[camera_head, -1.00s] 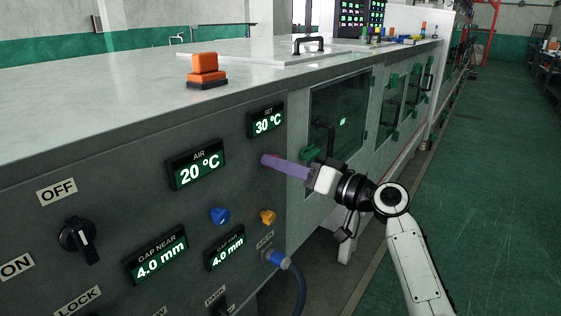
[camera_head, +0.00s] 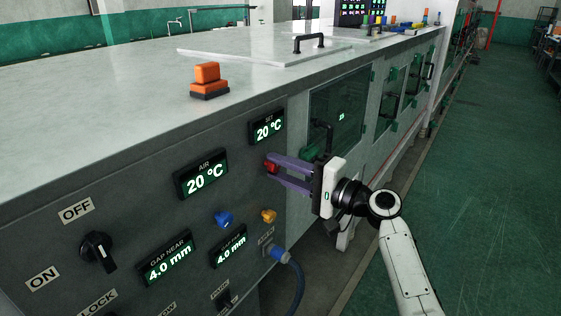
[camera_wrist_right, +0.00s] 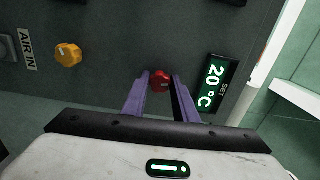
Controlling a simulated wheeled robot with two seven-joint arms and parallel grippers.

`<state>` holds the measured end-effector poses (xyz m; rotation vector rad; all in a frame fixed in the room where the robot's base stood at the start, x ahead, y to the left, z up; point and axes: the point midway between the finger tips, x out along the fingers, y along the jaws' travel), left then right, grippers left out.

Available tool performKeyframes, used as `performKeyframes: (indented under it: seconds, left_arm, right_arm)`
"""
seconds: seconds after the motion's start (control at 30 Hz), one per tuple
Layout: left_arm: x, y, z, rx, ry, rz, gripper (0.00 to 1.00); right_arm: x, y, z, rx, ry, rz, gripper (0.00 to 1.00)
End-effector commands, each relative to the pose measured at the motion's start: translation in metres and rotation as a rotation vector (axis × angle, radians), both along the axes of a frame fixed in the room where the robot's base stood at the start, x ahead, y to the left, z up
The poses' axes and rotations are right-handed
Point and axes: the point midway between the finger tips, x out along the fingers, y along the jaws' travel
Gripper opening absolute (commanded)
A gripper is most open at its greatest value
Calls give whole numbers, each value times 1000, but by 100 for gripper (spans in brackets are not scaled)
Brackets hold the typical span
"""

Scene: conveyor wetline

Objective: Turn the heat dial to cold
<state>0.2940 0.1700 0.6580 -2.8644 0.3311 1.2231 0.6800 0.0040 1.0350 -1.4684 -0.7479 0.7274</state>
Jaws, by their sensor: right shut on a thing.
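The heat dial is a small red knob (camera_head: 271,168) on the dark front panel, below the SET display (camera_head: 267,129), which reads 20 °C. My right gripper (camera_head: 274,167) reaches in from the right with its two purple fingers one above the other, shut on the red knob. In the right wrist view the red knob (camera_wrist_right: 160,81) sits between the two fingertips (camera_wrist_right: 160,78), and the SET display (camera_wrist_right: 217,84) beside it also reads 20 °C. My left gripper is not in view.
The AIR display (camera_head: 201,176) reads 20 °C. A blue knob (camera_head: 222,219) and a yellow knob (camera_head: 268,216) sit lower on the panel. A blue hose plug (camera_head: 279,254) is below them. A black ON/OFF switch (camera_head: 98,251) is at left. The green floor at right is clear.

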Motion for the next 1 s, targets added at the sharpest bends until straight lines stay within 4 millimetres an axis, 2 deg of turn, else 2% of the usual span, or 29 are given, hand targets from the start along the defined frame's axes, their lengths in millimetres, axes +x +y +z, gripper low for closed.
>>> performKeyframes:
  seconds: [0.03, 0.3, 0.97, 1.0]
  left_arm:
    - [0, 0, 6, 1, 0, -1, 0]
    - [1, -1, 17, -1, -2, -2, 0]
    - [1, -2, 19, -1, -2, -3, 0]
    - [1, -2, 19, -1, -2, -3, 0]
  right_arm:
    - [-1, 0, 1, 19, 31, 2, 4]
    - [-1, 0, 0, 98, 139, 2, 4]
    - [0, 0, -1, 130, 182, 1, 4]
    - [0, 0, -2, 130, 182, 1, 31]
